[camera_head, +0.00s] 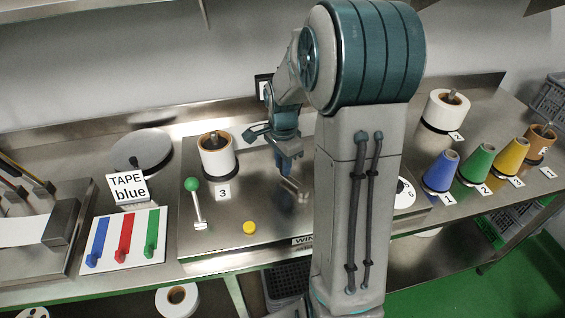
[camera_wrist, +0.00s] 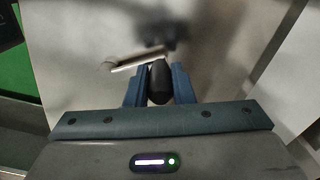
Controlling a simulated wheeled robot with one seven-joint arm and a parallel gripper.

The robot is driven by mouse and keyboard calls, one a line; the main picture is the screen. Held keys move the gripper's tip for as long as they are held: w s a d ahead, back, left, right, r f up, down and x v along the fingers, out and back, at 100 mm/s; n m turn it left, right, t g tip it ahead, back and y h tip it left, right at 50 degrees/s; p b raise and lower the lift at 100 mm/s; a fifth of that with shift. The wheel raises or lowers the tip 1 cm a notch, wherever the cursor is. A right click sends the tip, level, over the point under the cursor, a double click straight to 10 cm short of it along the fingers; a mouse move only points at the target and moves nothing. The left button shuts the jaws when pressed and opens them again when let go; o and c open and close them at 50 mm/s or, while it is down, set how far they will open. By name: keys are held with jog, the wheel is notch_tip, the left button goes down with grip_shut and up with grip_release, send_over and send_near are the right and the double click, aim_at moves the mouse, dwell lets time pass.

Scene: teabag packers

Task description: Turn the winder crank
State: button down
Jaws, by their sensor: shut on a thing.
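My gripper (camera_wrist: 158,85) is shut on the black crank knob (camera_wrist: 159,82), which sits between the two blue fingers in the wrist view. A metal crank arm (camera_wrist: 136,59) shows just beyond the knob. In the head view my gripper (camera_head: 284,170) points down over the steel winder plate (camera_head: 262,212), and the crank's metal parts (camera_head: 296,186) show below and to the right of it. The knob is hidden by the fingers there. My arm hides the right part of the winder.
On the winder stand a white roll numbered 3 (camera_head: 217,160), a green-knobbed lever (camera_head: 194,190) and a yellow button (camera_head: 249,227). To the left are a tape sign (camera_head: 128,187) and a board of coloured hooks (camera_head: 124,239). Several cones, including a blue cone (camera_head: 441,171), stand right.

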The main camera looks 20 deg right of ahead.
jog(key=shift+w+d, duration=0.1)
jog(key=d+m, duration=0.1)
jog(key=d+m+b, duration=0.1)
jog(key=m, duration=0.1)
jog(key=shift+w+b, duration=0.2)
jog(key=shift+b, duration=0.1)
jog(key=shift+s+d+m, duration=0.1)
jog(key=shift+d+m, duration=0.6)
jog(key=shift+m, duration=0.4)
jog(key=shift+d+m, duration=0.65)
jog(key=shift+m, duration=0.45)
jog(key=c, duration=1.3)
grip_release()
jog(key=shift+o, duration=0.2)
notch_tip(320, 180, up, 14)
jog(key=b, duration=0.1)
